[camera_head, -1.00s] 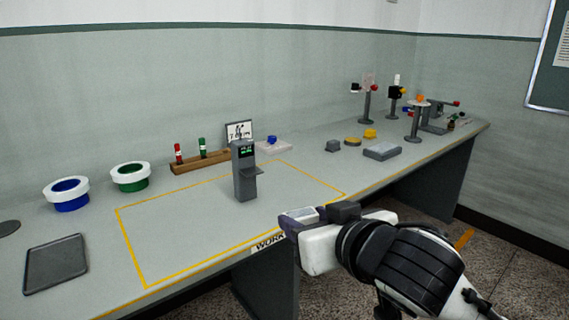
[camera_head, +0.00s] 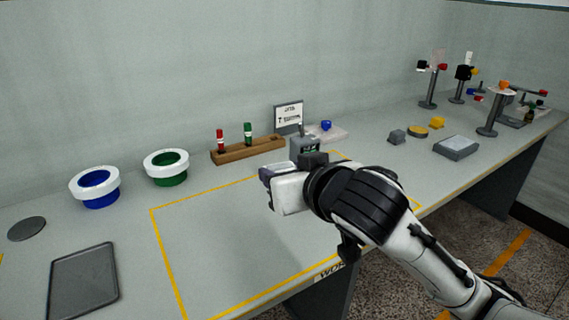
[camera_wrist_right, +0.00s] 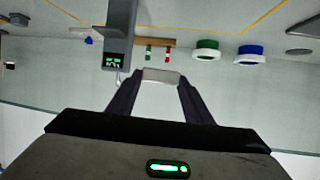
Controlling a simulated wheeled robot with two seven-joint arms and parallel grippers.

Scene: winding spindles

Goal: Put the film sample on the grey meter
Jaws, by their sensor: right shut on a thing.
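The grey meter (camera_head: 304,147) stands on the bench inside the yellow outline, with a small green-lit display near its top. My right arm hides its lower part in the head view. The meter also shows upside down in the wrist view (camera_wrist_right: 118,35). My right gripper (camera_head: 264,178) is over the bench, in front of and left of the meter in the head view. It is shut on a small pale piece, apparently the film sample (camera_wrist_right: 161,76), held between the fingertips and apart from the meter's display. My left gripper is not in view.
A wooden rack (camera_head: 247,150) with red and green tubes, a sign (camera_head: 288,117) and blue (camera_head: 96,188) and green (camera_head: 167,167) white-rimmed bowls stand behind. A dark tray (camera_head: 83,284) lies at left. Inside the yellow outline, the left part is clear.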

